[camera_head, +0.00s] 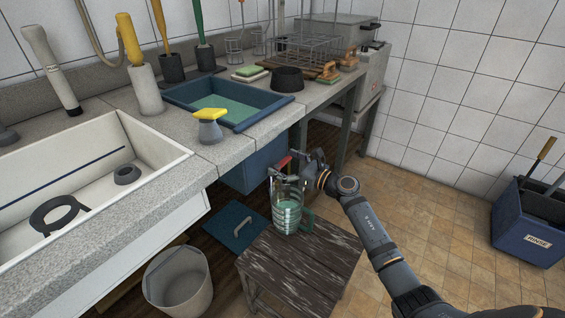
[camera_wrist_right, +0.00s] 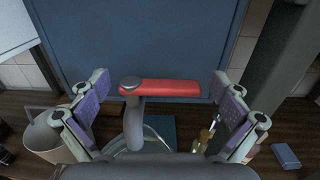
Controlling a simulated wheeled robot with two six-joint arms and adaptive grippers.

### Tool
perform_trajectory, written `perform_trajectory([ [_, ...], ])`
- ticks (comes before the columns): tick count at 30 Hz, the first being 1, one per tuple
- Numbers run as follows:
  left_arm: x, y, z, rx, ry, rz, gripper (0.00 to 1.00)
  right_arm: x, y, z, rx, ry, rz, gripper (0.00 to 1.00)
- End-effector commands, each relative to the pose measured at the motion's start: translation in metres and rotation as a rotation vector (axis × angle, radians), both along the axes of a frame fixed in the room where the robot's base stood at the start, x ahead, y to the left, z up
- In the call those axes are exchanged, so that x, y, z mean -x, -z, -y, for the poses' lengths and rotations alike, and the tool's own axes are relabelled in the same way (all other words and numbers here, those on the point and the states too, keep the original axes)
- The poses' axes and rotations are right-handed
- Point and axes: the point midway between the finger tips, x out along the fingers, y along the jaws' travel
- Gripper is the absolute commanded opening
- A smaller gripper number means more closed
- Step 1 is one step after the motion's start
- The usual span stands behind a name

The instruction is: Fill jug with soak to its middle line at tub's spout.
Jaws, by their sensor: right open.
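The clear glass jug (camera_head: 288,214) with a green handle stands upright on a dark wooden stool (camera_head: 322,258). Pale green liquid and light rings show in its lower part; I cannot read the exact level against a line. The blue tub (camera_head: 252,166) is set in the counter and holds green liquid. Its spout has a red lever (camera_head: 283,163), above the jug. In the right wrist view the red lever (camera_wrist_right: 165,88) lies crosswise between the fingers. My right gripper (camera_head: 296,166) is open around the lever's area, not closed on it. My left gripper is out of view.
A white bucket (camera_head: 178,283) stands on the floor left of the stool. A blue lid-like panel (camera_head: 237,228) lies behind it. A white sink (camera_head: 80,190) fills the left. A blue rinse bin (camera_head: 528,222) stands far right; the tiled floor between is clear.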

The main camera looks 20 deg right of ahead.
Motion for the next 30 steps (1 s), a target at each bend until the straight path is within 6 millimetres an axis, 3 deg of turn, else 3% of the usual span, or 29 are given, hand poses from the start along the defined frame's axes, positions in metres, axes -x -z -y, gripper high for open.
perform_trajectory([
  [7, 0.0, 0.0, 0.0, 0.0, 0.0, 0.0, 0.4, 0.011, 0.001, 0.008, 0.004, 0.001, -0.001, 1.0],
  [18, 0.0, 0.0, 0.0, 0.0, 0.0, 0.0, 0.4, 0.082, 0.002, 0.058, 0.008, -0.002, -0.006, 1.0],
  [30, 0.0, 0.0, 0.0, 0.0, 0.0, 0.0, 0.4, 0.098, 0.0, 0.069, 0.0, 0.0, 0.0, 1.0],
])
